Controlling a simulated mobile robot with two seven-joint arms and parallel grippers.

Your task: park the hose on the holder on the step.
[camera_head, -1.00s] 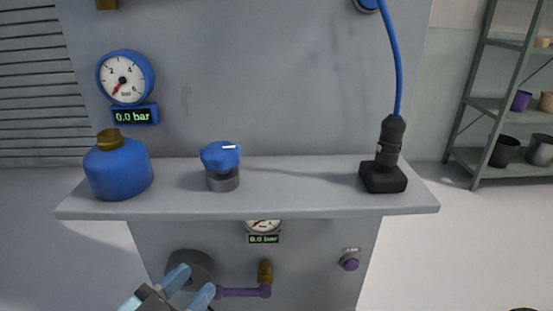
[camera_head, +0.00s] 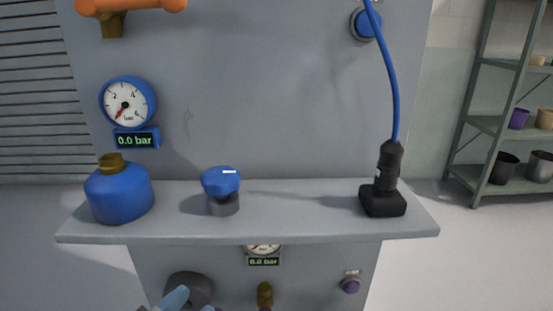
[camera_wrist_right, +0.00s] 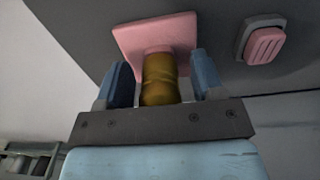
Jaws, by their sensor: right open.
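The blue hose (camera_head: 392,85) hangs from above and runs down into a black hose grip (camera_head: 388,165). The grip stands upright in the black block holder (camera_head: 382,202) at the right end of the grey step (camera_head: 300,215). Neither gripper is at the hose. My left gripper (camera_head: 191,304) is low at the bottom edge of the head view; only its blue fingertips show, apart. My right gripper (camera_wrist_right: 155,90) is open in the right wrist view, with its fingers either side of a brass piece (camera_wrist_right: 160,78) on a pink plate (camera_wrist_right: 157,36). Contact is unclear.
On the step stand a blue bottle (camera_head: 118,194) and a blue knob (camera_head: 221,184). A blue gauge (camera_head: 128,103) and an orange handle (camera_head: 133,5) are on the panel. Below the step are a brass fitting (camera_head: 265,294) and a purple button (camera_head: 350,286). A shelf rack (camera_head: 480,125) stands at right.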

